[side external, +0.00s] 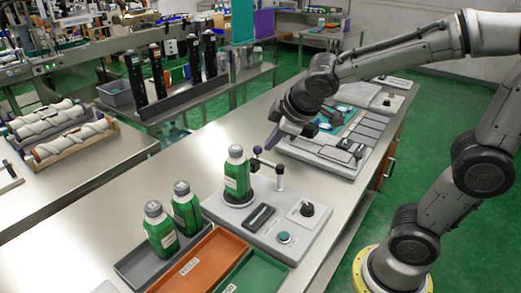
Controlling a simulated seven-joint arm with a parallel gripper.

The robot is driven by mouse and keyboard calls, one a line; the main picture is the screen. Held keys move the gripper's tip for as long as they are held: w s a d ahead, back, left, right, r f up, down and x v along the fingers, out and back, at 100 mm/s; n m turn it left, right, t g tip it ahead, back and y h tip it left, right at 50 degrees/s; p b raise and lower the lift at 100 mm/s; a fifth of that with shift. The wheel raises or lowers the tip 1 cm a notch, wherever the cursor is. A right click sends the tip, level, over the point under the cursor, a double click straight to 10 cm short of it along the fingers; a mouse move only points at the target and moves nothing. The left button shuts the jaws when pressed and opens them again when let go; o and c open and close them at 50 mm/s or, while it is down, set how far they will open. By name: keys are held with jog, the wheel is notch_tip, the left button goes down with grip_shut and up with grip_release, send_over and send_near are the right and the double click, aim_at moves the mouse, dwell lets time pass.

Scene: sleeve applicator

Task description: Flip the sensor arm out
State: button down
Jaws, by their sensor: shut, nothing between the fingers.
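The sensor arm (268,162) is a thin grey bar at the top of a short post (280,180) on the light grey applicator base (262,226). It reaches left from the post towards a green bottle, with a dark purple ball (257,150) at its outer end. The green bottle (237,178) with a grey cap stands upright on the base. My gripper (271,146) is shut and empty, tilted down just right of and slightly above the ball. Whether the fingertips touch the ball or the arm, I cannot tell.
The base also carries a black knob (307,209), a teal button (284,238) and a dark slot (258,217). Two more green bottles (186,208) stand in a grey tray at front left. Orange (200,262) and green (252,273) trays lie in front. A panel (325,155) lies behind.

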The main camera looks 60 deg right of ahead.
aim_at(261, 149)
jog(key=w+d+f, duration=0.4)
jog(key=w+f, duration=0.2)
jog(key=f, duration=0.1)
jog(key=shift+w+d+f, duration=0.25)
jog(key=shift+d+f, duration=0.05)
jog(key=shift+d, duration=0.05)
jog(key=shift+d+m, duration=0.1)
jog(key=shift+m, duration=0.2)
jog(key=m+h, duration=0.1)
jog(key=d+m+g+h, duration=0.1)
jog(key=m, duration=0.1)
jog(key=shift+w+d+m, duration=0.25)
jog(key=shift+w+m, duration=0.05)
jog(key=shift+w, duration=0.05)
jog(key=shift+s+d+m+g+h, duration=0.4)
jog(key=shift+d+m+g, duration=0.5)
jog(key=shift+m, duration=0.95)
jog(key=shift+s+d+m+g+h, duration=0.25)
jog(key=shift+d+m+g+h, duration=0.65)
jog(key=shift+m, duration=1)
jog(key=shift+s+d+m+g+h, duration=0.1)
jog(key=shift+s+d+m+g, duration=0.35)
jog(key=shift+m+g, duration=1.1)
jog(key=shift+w+d+m+t, duration=0.15)
jog(key=shift+d+m+t, duration=0.05)
jog(key=shift+m+t, duration=0.1)
